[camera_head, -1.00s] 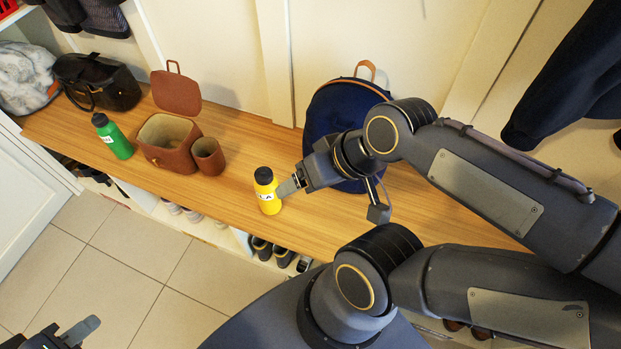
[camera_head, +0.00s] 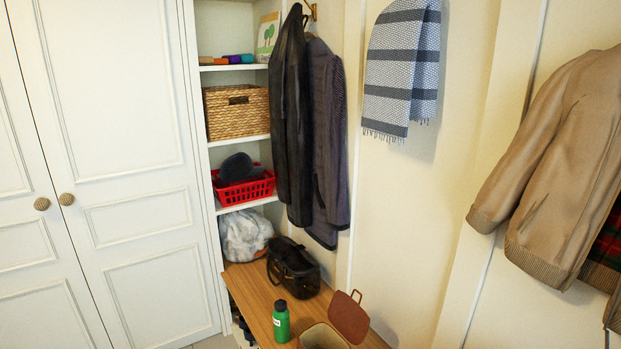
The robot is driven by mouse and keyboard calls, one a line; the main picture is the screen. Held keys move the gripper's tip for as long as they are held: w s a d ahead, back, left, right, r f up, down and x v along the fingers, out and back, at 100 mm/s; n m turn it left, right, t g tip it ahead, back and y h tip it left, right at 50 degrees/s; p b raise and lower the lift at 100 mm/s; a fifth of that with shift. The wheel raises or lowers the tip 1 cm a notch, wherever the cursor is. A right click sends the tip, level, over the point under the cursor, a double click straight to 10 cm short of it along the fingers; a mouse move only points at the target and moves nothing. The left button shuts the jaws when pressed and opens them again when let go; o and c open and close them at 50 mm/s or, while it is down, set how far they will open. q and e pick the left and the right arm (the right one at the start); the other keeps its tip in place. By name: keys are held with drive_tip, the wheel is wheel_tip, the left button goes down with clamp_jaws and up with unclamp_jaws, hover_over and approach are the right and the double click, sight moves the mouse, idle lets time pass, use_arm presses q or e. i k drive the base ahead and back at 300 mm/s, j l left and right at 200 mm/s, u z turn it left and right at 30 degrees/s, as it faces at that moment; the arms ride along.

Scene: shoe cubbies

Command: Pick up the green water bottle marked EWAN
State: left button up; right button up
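The green water bottle (camera_head: 281,322) stands upright on the wooden bench (camera_head: 249,290), near its front edge at the bottom of the view. It has a black cap and a small white label low on its side; the lettering is too small to read. Neither of my grippers shows in this view, and nothing is touching the bottle.
A brown open bag (camera_head: 322,338) with its lid raised stands just right of the bottle. A black handbag (camera_head: 293,267) and a grey-white bundle (camera_head: 246,236) sit behind it. Shelves hold a red basket (camera_head: 244,188) and a wicker basket (camera_head: 237,112). Coats hang above.

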sight(281, 314)
drive_tip(key=z, duration=0.35)
drive_tip(key=i+j+z, duration=0.15)
drive_tip(key=z, duration=0.35)
drive_tip(key=i+j+z, duration=0.1)
drive_tip(key=j+z, duration=0.4)
drive_tip(key=i+j+z, duration=0.15)
drive_tip(key=j+z, duration=0.2)
drive_tip(key=j, duration=0.65)
drive_tip(key=j+z, duration=0.3)
drive_tip(key=j, duration=2.65)
